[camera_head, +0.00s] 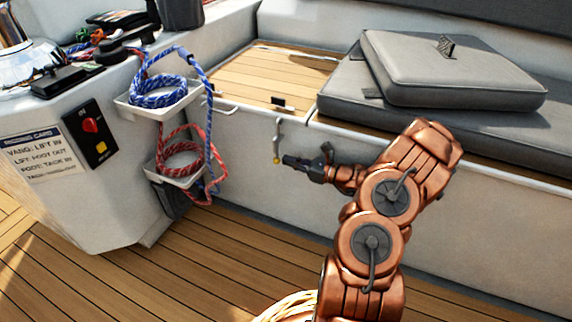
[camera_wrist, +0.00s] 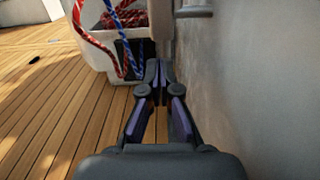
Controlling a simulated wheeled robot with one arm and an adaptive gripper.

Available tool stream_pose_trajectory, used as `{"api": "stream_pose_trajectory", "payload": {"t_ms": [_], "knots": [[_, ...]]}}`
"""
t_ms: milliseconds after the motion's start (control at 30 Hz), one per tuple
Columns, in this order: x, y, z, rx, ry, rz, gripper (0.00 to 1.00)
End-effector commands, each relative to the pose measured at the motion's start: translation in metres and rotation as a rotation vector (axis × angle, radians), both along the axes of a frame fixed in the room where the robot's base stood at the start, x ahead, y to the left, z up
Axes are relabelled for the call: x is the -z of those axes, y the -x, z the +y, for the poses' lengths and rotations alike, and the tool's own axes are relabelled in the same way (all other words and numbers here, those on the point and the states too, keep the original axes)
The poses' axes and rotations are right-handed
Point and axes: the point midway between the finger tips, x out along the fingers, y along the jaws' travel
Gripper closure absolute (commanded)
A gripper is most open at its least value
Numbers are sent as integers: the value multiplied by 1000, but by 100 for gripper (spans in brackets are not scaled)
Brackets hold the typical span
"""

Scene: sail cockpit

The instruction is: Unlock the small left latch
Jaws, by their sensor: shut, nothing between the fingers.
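A small latch (camera_head: 277,142) hangs on the white locker front below the wooden lid, in the head view. It is a thin upright metal piece with a yellowish knob at its lower end. My gripper (camera_head: 286,160) is just to the right of the latch's lower end, with its fingertips together and empty. In the wrist view the shut gripper (camera_wrist: 160,66) points forward beside the locker wall. Whether the fingertips touch the latch cannot be told. A dark fitting (camera_head: 278,102) sits on the lid edge above the latch.
White trays with blue rope (camera_head: 160,92) and red rope (camera_head: 178,158) stand left of the latch. A wooden locker lid (camera_head: 270,75) lies above it. Grey cushions (camera_head: 440,75) cover the bench at right. A coiled rope (camera_head: 288,308) lies on the wooden floor.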

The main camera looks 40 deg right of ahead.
Motion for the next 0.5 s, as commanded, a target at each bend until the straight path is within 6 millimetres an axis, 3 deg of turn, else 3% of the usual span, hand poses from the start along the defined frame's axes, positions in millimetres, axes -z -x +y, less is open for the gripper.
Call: {"api": "stream_pose_trajectory", "payload": {"t_ms": [200, 500], "knots": [[0, -13, 7, 1, 0, -2, 100], [-1, -14, 8, 1, 0, -1, 100]]}}
